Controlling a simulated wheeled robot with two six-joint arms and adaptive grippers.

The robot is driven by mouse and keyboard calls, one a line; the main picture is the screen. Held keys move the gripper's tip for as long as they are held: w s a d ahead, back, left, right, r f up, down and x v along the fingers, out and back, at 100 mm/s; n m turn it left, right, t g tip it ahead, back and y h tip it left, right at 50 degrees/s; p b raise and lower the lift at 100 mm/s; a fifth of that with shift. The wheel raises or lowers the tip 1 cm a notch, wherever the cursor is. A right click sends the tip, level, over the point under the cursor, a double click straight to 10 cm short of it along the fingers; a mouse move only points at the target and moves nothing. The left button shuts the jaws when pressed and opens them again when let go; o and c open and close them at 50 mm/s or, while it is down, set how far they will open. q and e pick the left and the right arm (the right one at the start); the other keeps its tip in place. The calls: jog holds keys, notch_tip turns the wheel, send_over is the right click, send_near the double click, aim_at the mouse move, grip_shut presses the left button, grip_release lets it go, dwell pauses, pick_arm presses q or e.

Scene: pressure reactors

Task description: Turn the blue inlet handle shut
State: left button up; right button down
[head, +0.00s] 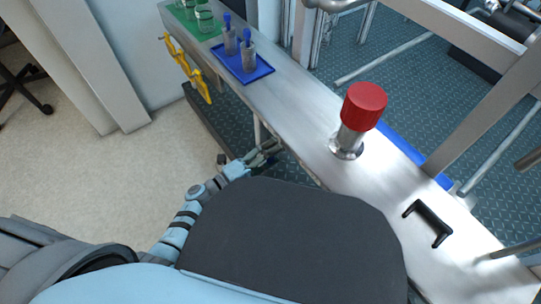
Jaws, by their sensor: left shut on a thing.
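My left gripper (268,150) is low beside the front edge of the metal bench, at the end of my light blue left arm. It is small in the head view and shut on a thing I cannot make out. I cannot pick out a blue inlet handle; any handle at the gripper is hidden or too small to tell. Several yellow handles (187,67) hang along the bench's front side, farther up and left of the gripper. My right gripper is not in view.
The metal bench (300,103) runs diagonally, carrying a red-capped fitting (363,107), a black bracket handle (428,222), and a blue tray (226,66) with two blue-topped bottles. A green tray with glassware stands at the far end. Metal frame posts rise at the right. Floor at left is open.

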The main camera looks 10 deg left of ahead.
pick_arm(q)
jog(key=shift+m, duration=0.3)
jog(key=o, duration=1.2)
jog(key=shift+c, duration=0.2)
jog(key=v, duration=1.2)
